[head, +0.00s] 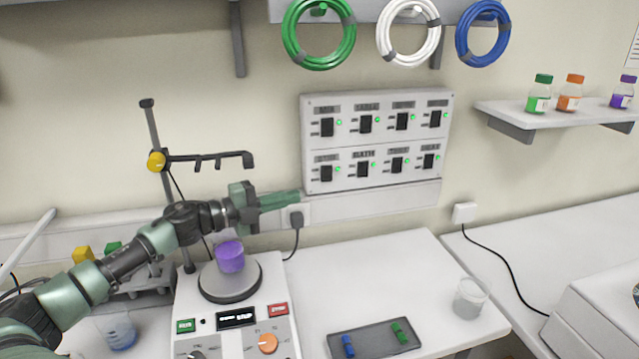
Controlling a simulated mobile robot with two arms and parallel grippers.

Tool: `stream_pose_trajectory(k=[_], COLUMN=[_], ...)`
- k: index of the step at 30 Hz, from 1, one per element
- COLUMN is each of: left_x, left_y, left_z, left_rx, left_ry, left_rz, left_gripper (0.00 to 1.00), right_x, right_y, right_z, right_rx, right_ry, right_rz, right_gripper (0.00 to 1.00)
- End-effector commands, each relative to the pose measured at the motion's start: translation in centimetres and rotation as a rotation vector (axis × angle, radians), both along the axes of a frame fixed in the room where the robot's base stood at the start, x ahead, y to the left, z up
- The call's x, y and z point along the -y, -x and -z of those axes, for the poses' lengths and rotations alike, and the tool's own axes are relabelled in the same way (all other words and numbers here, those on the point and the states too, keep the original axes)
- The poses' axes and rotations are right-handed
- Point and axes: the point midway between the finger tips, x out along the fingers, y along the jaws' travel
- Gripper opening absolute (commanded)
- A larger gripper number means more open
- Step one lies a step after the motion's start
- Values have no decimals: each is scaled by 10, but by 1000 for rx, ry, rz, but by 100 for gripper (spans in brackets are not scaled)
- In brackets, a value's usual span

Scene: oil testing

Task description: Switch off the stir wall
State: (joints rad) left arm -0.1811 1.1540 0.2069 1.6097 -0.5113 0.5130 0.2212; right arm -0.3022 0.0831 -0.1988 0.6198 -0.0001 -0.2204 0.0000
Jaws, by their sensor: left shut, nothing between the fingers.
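A grey wall panel (377,141) holds two rows of dark rocker switches, each with a label above and a green light beside it. The labels are too small to read surely; the lower-left one, above a switch (326,173), looks like the stir label. Its light is green. My left gripper (299,196) is shut and empty. Its green fingers point right, with the tips near the panel's lower-left corner, just below and left of that switch. I cannot tell whether they touch the panel. My right gripper is out of view.
Below the gripper stands a hotplate stirrer (237,316) with a purple vessel (230,257) on it. A clamp stand (167,185) rises behind my left arm. A plug with a cable (296,219) sits in the wall. A grey tray (374,340) and clear beaker (470,298) stand at right.

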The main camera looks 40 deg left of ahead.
Motion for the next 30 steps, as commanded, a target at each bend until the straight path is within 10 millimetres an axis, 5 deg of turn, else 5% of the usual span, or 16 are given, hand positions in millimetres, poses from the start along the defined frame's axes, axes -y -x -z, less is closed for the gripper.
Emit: stream_pose_trajectory(k=[22,30], left_x=[44,18], left_y=[-86,-104], left_z=[-4,4], left_rx=[4,1], left_ry=[3,-1], left_rz=[1,-2], left_gripper=[0,0], right_x=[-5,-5], right_y=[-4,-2], right_z=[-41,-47], right_rx=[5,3], right_ry=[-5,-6], right_rz=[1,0], right_gripper=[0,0])
